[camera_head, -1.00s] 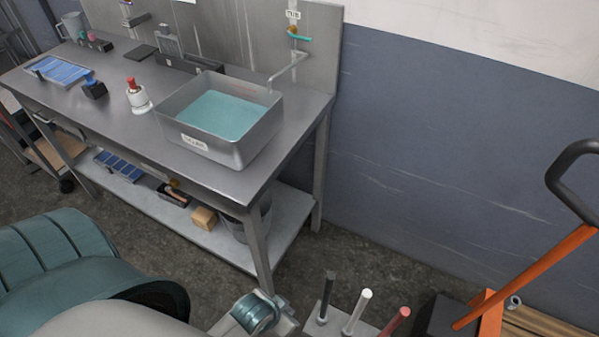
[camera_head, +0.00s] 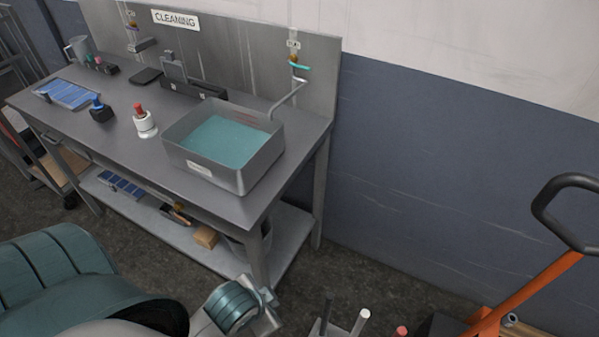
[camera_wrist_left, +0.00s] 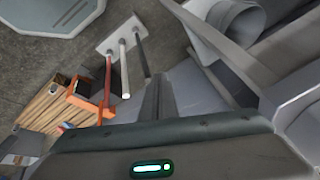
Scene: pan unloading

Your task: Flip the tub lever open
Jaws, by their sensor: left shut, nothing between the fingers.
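The grey metal tub (camera_head: 213,175) stands at the right end of the steel bench and holds teal liquid (camera_head: 222,140). A small teal lever (camera_head: 299,66) sits on a brass-coloured valve on the back panel, above and right of the tub. A bent grey pipe (camera_head: 289,97) runs just below it to the tub's rim. My left gripper (camera_head: 268,298) is low in the head view, in front of the bench and well away from the lever. In the left wrist view its fingers (camera_wrist_left: 158,98) are together and empty. The lever does not show in that view. My right gripper is not in view.
The steel bench (camera_head: 115,135) carries a white bottle with a red top (camera_head: 144,122) and a blue tray (camera_head: 68,94). A wooden block (camera_head: 206,237) lies on the lower shelf. An orange pallet-truck handle (camera_head: 540,285) stands at the right.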

